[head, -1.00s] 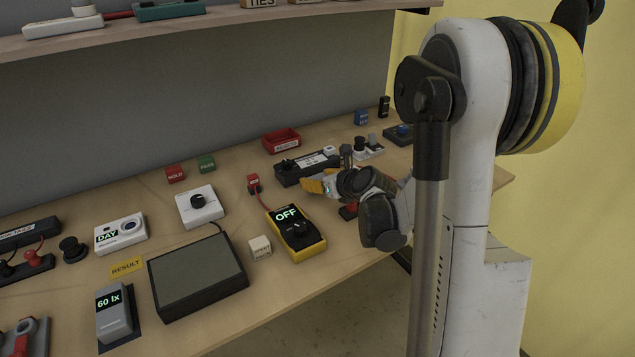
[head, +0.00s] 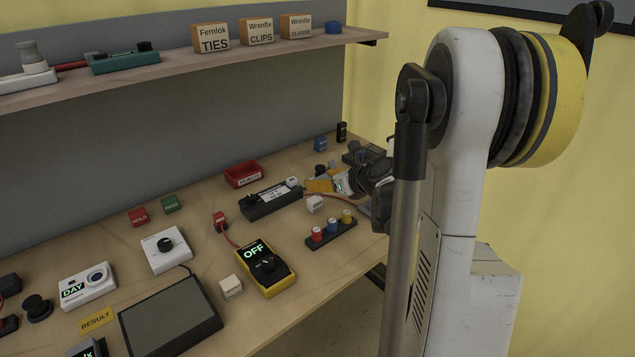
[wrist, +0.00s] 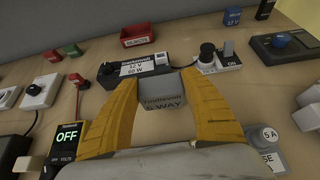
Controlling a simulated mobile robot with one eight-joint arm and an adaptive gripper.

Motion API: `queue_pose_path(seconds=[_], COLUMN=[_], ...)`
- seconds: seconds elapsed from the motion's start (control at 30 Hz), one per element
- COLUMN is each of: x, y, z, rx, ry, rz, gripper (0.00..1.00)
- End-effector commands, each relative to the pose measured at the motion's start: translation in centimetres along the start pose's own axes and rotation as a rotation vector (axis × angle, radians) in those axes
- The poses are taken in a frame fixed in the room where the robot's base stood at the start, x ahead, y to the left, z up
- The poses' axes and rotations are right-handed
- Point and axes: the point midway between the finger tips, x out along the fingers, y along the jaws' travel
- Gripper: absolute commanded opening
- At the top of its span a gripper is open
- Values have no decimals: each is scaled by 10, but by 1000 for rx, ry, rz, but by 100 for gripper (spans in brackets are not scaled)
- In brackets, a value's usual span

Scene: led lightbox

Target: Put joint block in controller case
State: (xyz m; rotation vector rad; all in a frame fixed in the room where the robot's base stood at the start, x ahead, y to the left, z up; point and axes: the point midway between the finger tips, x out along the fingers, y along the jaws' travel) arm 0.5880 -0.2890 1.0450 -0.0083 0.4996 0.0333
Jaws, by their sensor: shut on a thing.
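In the head view my gripper (head: 322,185) is at the right part of the bench, beside the long black supply box. A pale lettered block (head: 315,204) shows just below the fingers there; I cannot tell for sure that it is the held one. No label reads as controller case. A dark box with a blue knob (wrist: 283,46) lies at the right in the wrist view.
The black supply box (head: 271,199) and red tray (head: 243,174) are left of my gripper. A strip with coloured fuses (head: 331,234) and a yellow meter (head: 265,268) lie nearer. A white switch unit (wrist: 220,62) stands ahead right. A shelf (head: 200,71) hangs above the bench.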

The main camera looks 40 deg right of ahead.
Motion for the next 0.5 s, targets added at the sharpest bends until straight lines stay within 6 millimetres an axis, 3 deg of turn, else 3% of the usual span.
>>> queue_pose_path(seconds=[0.23, 0.5], x=[-2, -15], y=[0, 1], z=[4, 28], rx=[0, 0], ry=[0, 0], rz=[0, 0], gripper=[22, 22])
